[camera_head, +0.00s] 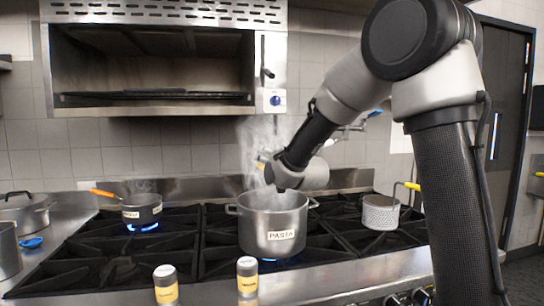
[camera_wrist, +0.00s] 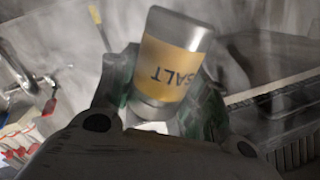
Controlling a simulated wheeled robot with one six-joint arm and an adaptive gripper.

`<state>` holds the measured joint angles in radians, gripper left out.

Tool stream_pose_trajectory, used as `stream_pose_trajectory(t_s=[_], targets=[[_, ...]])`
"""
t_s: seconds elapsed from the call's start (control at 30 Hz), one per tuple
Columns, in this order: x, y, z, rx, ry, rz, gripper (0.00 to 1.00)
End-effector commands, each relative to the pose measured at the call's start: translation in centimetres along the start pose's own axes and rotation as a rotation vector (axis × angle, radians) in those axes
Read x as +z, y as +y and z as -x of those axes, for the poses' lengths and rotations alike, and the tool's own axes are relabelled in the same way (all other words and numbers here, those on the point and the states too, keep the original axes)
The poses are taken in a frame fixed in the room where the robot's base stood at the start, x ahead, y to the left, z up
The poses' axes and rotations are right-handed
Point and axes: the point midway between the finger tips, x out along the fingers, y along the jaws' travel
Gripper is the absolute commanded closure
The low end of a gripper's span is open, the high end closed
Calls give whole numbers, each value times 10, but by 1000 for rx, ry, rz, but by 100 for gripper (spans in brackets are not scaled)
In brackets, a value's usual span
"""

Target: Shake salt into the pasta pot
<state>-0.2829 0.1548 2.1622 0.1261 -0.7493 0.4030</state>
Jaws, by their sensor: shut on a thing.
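The salt shaker (camera_wrist: 172,62) has an orange-yellow label with SALT on it and a grey metal end. In the wrist view, my gripper (camera_wrist: 165,98) is shut around it, with the lettering upside down. In the head view, my gripper is over the back part of the pasta pot, mostly hidden behind my wrist. The pasta pot (camera_head: 273,230) is a steel pot with a PASTA label, upright on a lit burner in the middle of the stove. Steam rises around it. The pot's contents are hidden, and I cannot see whether any salt is falling.
A small pan (camera_head: 142,210) with an orange handle sits on a lit burner at left. A perforated basket (camera_head: 380,213) stands right of the pot. Pots stand at far left.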

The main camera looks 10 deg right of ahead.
Motion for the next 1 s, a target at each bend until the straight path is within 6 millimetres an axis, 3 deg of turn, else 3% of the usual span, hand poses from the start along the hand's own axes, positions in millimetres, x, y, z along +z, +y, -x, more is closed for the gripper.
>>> stream_pose_trajectory(t_s=[0.07,0.6,0.8,1.0], targets=[[6,-3,0,-2,0,-151,83],[-15,-23,0,-2,1,-1194,83],[-20,-26,0,-3,2,-1403,83],[-21,-26,0,-3,1,-1462,83]])
